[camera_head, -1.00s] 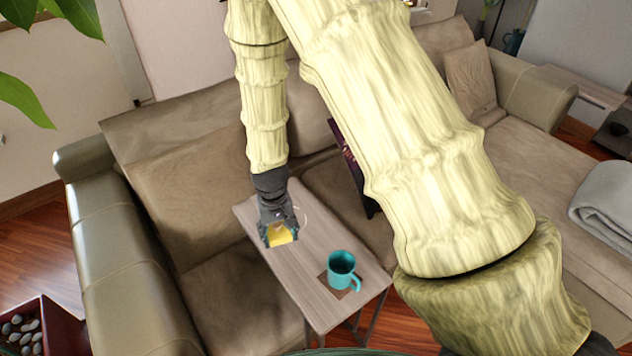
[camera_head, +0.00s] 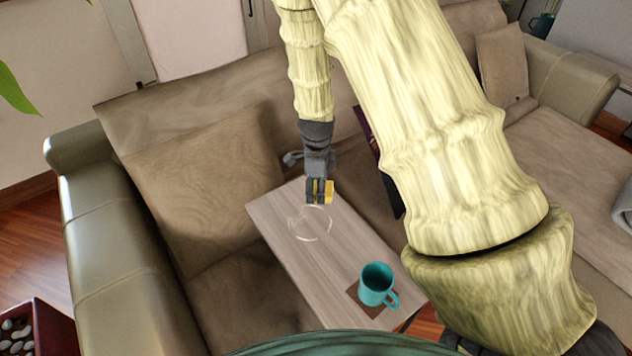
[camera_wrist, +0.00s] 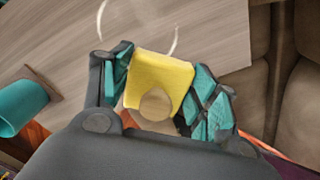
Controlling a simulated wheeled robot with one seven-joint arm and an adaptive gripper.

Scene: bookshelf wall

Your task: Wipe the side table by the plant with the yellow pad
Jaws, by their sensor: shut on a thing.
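The side table (camera_head: 290,230) is a narrow grey wood top in front of the sofa. A pale ring mark (camera_head: 312,223) shows on its far half, and part of the ring shows in the wrist view. My gripper (camera_head: 319,196) is at the far end of the table, just beyond the ring. It is shut on the yellow pad (camera_wrist: 160,80), which sits between the two teal-padded fingers in the wrist view. I cannot tell whether the pad touches the table. The plant shows only as a green leaf (camera_head: 16,95) at the left edge.
A teal mug (camera_head: 376,284) stands on a brown coaster (camera_head: 358,298) at the table's near end. The sofa (camera_head: 180,180) surrounds the far and left sides. A dark red box of stones (camera_head: 45,325) is at the lower left. A dark upright object (camera_head: 385,170) stands right of the table.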

